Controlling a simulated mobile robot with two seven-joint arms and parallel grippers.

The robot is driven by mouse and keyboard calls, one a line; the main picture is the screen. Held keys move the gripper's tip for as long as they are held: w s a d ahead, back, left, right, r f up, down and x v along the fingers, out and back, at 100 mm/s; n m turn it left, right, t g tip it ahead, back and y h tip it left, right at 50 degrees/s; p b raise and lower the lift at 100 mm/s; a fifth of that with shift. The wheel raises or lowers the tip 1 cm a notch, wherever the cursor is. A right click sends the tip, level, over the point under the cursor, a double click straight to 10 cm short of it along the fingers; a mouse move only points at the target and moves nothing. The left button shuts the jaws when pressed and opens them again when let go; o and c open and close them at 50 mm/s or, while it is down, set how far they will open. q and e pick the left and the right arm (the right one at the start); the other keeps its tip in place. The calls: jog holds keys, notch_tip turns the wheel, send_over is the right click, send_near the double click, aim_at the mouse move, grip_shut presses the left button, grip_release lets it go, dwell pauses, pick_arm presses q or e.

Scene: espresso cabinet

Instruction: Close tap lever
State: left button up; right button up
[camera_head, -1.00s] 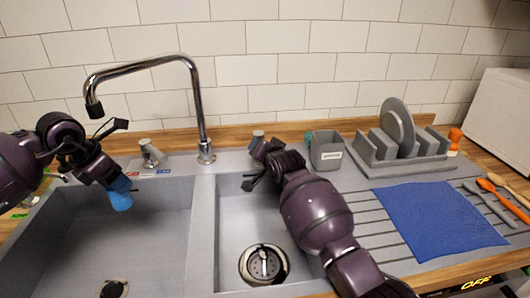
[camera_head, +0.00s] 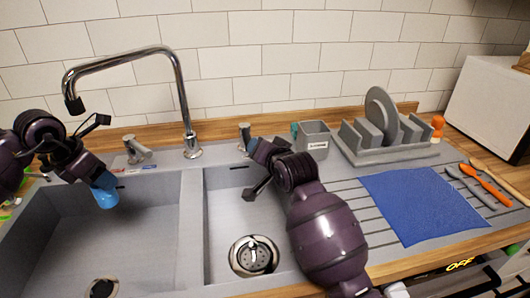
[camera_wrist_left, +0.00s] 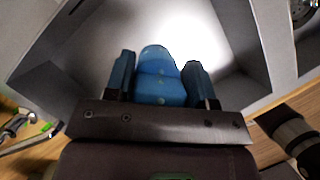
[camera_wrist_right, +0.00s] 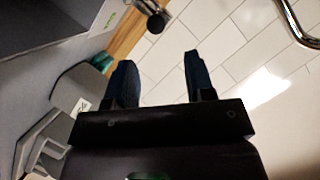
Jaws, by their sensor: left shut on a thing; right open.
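Two metal tap levers stand on the sink's back edge: the left lever (camera_head: 137,149) left of the curved tap (camera_head: 190,145), and the right lever (camera_head: 244,134) to its right. My right gripper (camera_head: 252,168) is open just in front of the right lever; one finger overlaps the lever's lower part in the head view, and contact cannot be told. In the right wrist view, a metal lever (camera_wrist_right: 154,16) shows beyond the open, empty fingers (camera_wrist_right: 160,62). My left gripper (camera_head: 104,182) is shut on a blue object (camera_head: 106,197), above the left basin; it also shows in the left wrist view (camera_wrist_left: 158,75).
A grey labelled holder (camera_head: 315,138) stands right of the right gripper, with a dish rack (camera_head: 385,150) beyond it. A blue cloth (camera_head: 425,205) lies on the drainboard. The right basin (camera_head: 222,215) is empty around its drain.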

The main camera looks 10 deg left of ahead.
aim_at(94, 188)
jog(key=shift+s+d+r, duration=0.2)
jog(key=shift+s+d, duration=0.15)
jog(key=shift+s, duration=0.25)
pick_arm(q)
jog(key=shift+s+a+r+p, duration=0.1)
jog(key=shift+s+r+p, duration=0.05)
jog(key=shift+s+p, duration=0.35)
jog(key=shift+s+a+p, duration=0.15)
jog(key=shift+s+p, duration=0.35)
jog(key=shift+s, duration=0.7)
jog(key=shift+s+a+p, duration=0.15)
jog(key=shift+s+p, duration=0.45)
jog(key=shift+s, duration=0.55)
jog(key=shift+s+a+p, duration=0.15)
jog(key=shift+s+p, duration=0.45)
jog(key=shift+s, duration=0.55)
pick_arm(e)
notch_tip(94, 188, up, 9)
jog(key=shift+s, duration=0.25)
jog(key=shift+r, duration=0.1)
